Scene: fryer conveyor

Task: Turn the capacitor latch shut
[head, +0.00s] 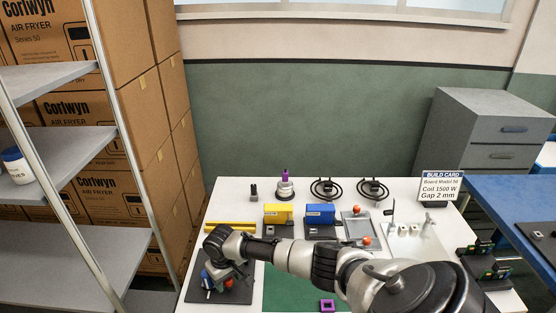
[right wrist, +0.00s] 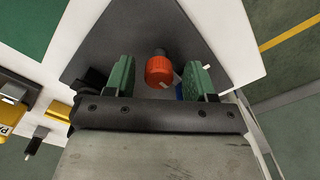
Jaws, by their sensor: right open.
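My right gripper (head: 222,278) reaches across the bench to its left front corner, over a dark plate (head: 240,293). Its two green fingers show in the right wrist view (right wrist: 161,75), open and apart. An orange-red cylinder with a dark end (right wrist: 159,70) lies between the fingers in that picture, with gaps on both sides. A small pale tip shows below it, and a sliver of something blue (right wrist: 179,93) sits by the right finger, mostly hidden. I cannot tell which part is the capacitor latch or how it is turned. My left gripper is not in view.
A yellow block (head: 278,213) and a blue block (head: 320,213) stand behind my right arm. Two black coils, a grey tray (head: 356,222) and the build card (head: 441,186) are farther back and right. A purple piece (head: 327,305) lies on the green mat (head: 285,294). Shelves stand left.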

